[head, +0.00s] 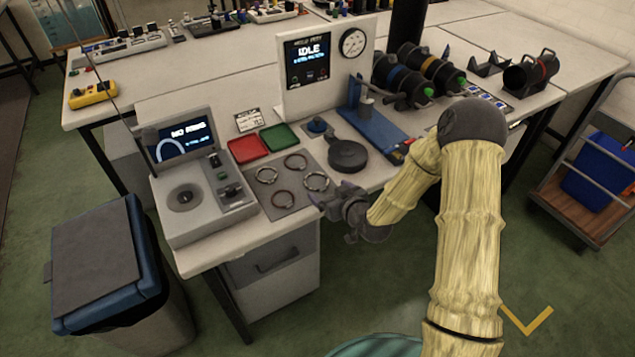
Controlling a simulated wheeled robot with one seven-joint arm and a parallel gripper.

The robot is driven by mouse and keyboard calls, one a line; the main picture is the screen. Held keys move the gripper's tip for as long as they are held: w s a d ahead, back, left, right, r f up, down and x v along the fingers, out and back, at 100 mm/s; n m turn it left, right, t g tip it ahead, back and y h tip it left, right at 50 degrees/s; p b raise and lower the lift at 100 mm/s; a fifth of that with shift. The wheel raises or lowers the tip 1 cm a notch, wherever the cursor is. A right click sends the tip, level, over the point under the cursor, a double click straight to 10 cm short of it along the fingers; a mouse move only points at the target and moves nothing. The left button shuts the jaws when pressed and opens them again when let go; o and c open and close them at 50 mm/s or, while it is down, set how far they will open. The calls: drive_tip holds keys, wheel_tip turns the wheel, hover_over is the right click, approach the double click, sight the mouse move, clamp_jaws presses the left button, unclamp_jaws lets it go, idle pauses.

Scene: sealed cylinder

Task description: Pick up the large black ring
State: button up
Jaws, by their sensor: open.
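Several rings lie flat on a grey mat (253,187) near the table's front edge, in the head view. A dark ring (283,208) is at the front of the mat, and another ring (317,190) is at its right side. Two more lie behind, at the left (266,183) and the back (295,168). The rings are small here, so I cannot tell for sure which is the large black one. My gripper (322,203) is open, just right of the mat and near the table edge. Its fingers are dark and hard to make out.
A grey machine with a "NO RING" screen (185,137) stands left of the mat. Red (247,149) and green (279,138) trays lie behind it. A round black dish (347,156) and a blue press (372,124) are to the right. A bin (95,245) stands front left.

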sight(323, 187)
drive_tip(key=p+x, duration=0.1)
drive_tip(key=x, duration=0.4)
drive_tip(key=shift+w+f, duration=0.1)
drive_tip(key=shift+f, duration=0.1)
drive_tip(key=shift+r, duration=0.1)
idle(0.4)
drive_tip(key=c, duration=1)
